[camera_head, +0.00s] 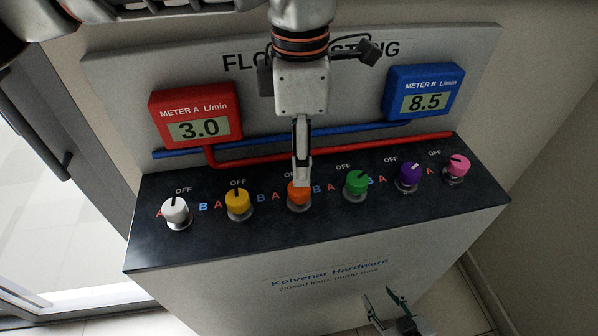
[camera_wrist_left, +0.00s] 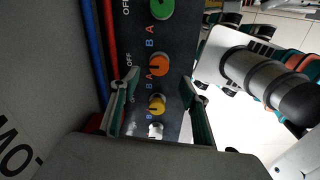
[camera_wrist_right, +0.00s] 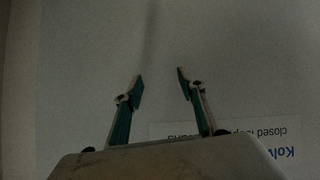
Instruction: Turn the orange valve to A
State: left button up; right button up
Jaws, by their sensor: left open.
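The orange valve (camera_head: 297,195) is a round knob on the black top of the test stand, between a yellow and a green knob. It has an A label on its left and a B label on its right. In the head view my left gripper (camera_head: 302,182) comes down over it, seen edge-on, and hides part of it and its pointer. In the left wrist view the orange valve (camera_wrist_left: 158,66) shows ahead, between the open fingers of the left gripper (camera_wrist_left: 165,82). I cannot tell whether they touch it. My right gripper (camera_head: 382,300) is open and empty before the front panel.
White (camera_head: 176,211), yellow (camera_head: 239,202), green (camera_head: 356,184), purple (camera_head: 408,175) and pink (camera_head: 457,166) knobs flank the orange one. Red meter A (camera_head: 196,116) reads 3.0 and blue meter B (camera_head: 422,92) reads 8.5. Red and blue pipes run behind.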

aim_at(299, 193)
pick_arm(q)
jog(key=shift+w+a+f, duration=0.15)
jog(key=shift+f, duration=0.05)
notch_tip(299, 193, down, 6)
jog(key=shift+r, duration=0.1)
jog(key=shift+f, duration=0.7)
jog(key=shift+c, duration=0.7)
jog(key=c, duration=1)
jog(key=shift+o, duration=0.2)
pick_arm(e)
jog(key=shift+s+d+f, duration=0.15)
jog(key=shift+s+f, duration=0.1)
jog(key=shift+f, duration=0.2)
